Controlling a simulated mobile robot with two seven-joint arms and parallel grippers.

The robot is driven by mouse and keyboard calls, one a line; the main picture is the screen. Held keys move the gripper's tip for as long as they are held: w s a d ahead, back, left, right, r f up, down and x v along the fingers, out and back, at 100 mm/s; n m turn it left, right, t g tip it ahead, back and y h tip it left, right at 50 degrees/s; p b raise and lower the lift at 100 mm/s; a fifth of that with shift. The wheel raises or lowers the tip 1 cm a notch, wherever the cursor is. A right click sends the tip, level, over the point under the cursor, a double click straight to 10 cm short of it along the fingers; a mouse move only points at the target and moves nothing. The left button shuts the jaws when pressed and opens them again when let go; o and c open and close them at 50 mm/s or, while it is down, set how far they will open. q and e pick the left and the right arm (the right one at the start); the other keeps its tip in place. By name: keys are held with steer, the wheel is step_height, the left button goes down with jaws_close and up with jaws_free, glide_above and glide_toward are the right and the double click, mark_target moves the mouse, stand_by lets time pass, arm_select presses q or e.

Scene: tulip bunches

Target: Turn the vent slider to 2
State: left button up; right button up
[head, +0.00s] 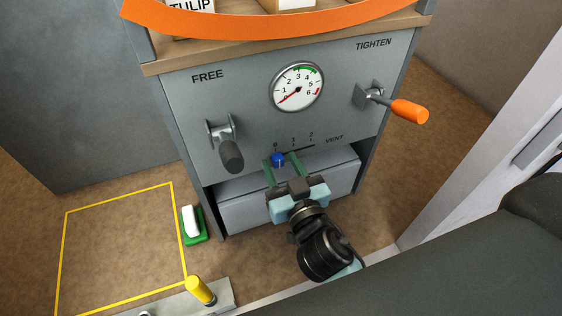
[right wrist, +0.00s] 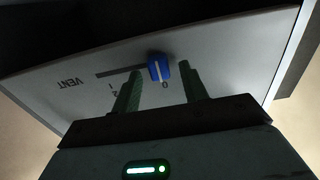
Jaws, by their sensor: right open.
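The blue vent slider (head: 278,159) sits at the 0 end of its dark slot (head: 302,148) on the grey panel, under the gauge. The slot is marked 0, 1 and 2, with VENT to its right. My right gripper (head: 281,158) is open, with its green fingers at the panel on either side of the slider. In the right wrist view the slider (right wrist: 160,68) stands between the two fingertips (right wrist: 161,70); gaps show beside it, and I cannot tell whether either finger touches it. My left gripper is not in view.
A grey-black handle (head: 231,152) juts out at FREE and an orange handle (head: 408,110) at TIGHTEN. The gauge (head: 297,87) has its needle near 0. A drawer-like grey front (head: 243,212) lies below. A yellow-outlined floor area (head: 120,245) is empty at left.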

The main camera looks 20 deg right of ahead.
steer(key=shift+s, duration=0.1)
steer(key=shift+c, duration=0.7)
jaws_close()
steer(key=d+p, duration=0.1)
steer(key=d, duration=0.6)
steer(key=shift+d+r, duration=0.1)
steer(key=shift+w+d, duration=0.2)
steer(key=shift+d, duration=0.25)
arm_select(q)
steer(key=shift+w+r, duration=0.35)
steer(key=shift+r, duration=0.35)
